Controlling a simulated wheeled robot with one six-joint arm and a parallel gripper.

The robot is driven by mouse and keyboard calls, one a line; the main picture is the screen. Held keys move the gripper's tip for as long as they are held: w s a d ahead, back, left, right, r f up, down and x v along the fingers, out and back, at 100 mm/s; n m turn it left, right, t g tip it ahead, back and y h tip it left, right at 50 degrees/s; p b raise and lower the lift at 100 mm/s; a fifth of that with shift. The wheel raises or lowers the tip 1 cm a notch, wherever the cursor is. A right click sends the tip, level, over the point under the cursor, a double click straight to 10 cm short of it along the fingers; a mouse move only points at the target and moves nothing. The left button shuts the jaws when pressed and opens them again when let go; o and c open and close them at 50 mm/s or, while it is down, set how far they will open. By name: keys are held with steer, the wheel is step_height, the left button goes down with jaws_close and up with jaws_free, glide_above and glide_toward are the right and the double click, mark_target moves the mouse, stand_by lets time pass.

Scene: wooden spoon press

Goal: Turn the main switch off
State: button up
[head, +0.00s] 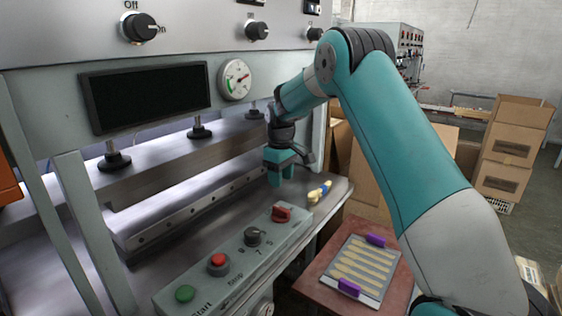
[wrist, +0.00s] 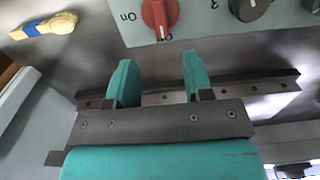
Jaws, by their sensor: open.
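A red rotary switch (head: 281,213) sits at the far end of the lower control panel. It also shows at the top of the wrist view (wrist: 160,14), with an "On" label on its left and a partly hidden label at its lower tip. A black knob (head: 138,28) on the upper panel has "Off" and "On" labels, and its pointer is toward "On". My gripper (head: 281,174) is open and empty, just behind and above the red switch, apart from it. Its two teal fingers (wrist: 155,78) point toward the panel in the wrist view.
The lower panel also bears a black dial (head: 254,236), a red button (head: 218,264) and a green button (head: 185,293). The press bar (head: 190,205) runs behind. A tray of spoons (head: 357,268) is at right.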

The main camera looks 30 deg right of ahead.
step_height(320, 180, up, 6)
steer(key=shift+r, duration=0.25)
steer(key=shift+a, duration=0.1)
stand_by(0.4)
steer(key=s+a+r+n+y, duration=0.1)
steer(key=s+a+r, duration=0.2)
steer(key=s+a, duration=0.5)
steer(key=s+a+r+n+y, duration=0.1)
steer(key=s+a+r, duration=0.1)
steer(key=s+a, duration=0.6)
steer(key=s+a+f+y, duration=0.1)
steer(key=s+a, duration=0.4)
steer(key=s, duration=0.5)
steer(key=s+a+y, duration=0.1)
steer(key=s+a, duration=0.4)
steer(key=s, duration=0.5)
steer(key=shift+f+n, duration=0.35)
steer(key=shift+n, duration=0.05)
steer(key=shift+s+a, duration=0.1)
